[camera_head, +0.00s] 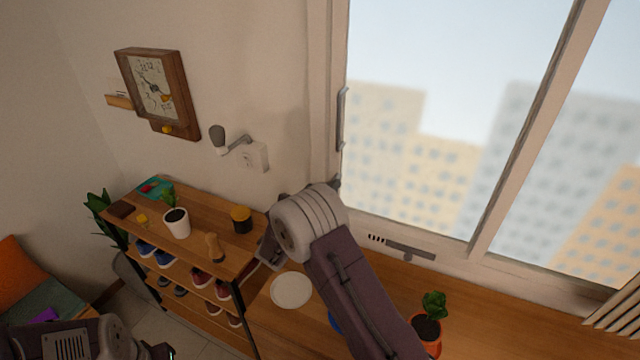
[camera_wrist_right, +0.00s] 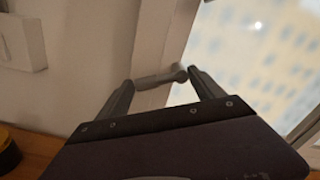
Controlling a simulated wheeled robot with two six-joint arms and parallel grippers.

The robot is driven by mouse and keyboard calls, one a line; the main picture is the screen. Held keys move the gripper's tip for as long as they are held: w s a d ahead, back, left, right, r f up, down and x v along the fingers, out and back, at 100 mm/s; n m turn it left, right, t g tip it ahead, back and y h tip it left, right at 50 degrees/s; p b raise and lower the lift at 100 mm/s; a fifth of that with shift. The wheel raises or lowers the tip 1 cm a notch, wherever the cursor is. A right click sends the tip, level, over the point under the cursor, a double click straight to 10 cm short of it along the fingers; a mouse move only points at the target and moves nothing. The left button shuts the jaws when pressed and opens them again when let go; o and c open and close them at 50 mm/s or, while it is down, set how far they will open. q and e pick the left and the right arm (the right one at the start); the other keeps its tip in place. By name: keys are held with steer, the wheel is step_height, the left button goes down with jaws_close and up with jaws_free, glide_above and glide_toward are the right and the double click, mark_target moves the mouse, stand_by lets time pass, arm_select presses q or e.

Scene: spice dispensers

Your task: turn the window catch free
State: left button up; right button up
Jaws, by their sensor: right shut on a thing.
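The window catch (camera_wrist_right: 158,80) is a small grey lever on the window frame in the right wrist view. It lies across between the two fingers of my right gripper (camera_wrist_right: 160,77), which is shut on it. In the head view my right wrist covers most of the catch and the fingers. The window (camera_head: 440,110) has a pale frame and rises behind my right arm. My left arm shows at the bottom left of the head view; its gripper (camera_head: 157,350) is cut by the lower edge, and its jaws are not clear.
A vertical bar handle (camera_head: 341,120) is on the window frame above my right wrist. A wall crank (camera_head: 236,145) is to the left. A shelf (camera_head: 205,225) holds pots and shoes. A white plate (camera_head: 291,290) and a potted plant (camera_head: 428,325) stand on the sill counter.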

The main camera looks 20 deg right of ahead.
steer(key=shift+s+d+f+n+p, duration=0.35)
steer(key=shift+n+p, duration=0.8)
steer(key=shift+n, duration=1)
steer(key=shift+s+d+f+n+p, duration=0.3)
steer(key=shift+n+p, duration=0.8)
steer(key=shift+n, duration=1)
steer(key=shift+s+d+f+n+p, duration=0.35)
steer(key=shift+n+p, duration=0.8)
steer(key=shift+n, duration=1)
steer(key=shift+s+f, duration=0.15)
steer(key=o, duration=2)
steer(key=shift+a, duration=0.1)
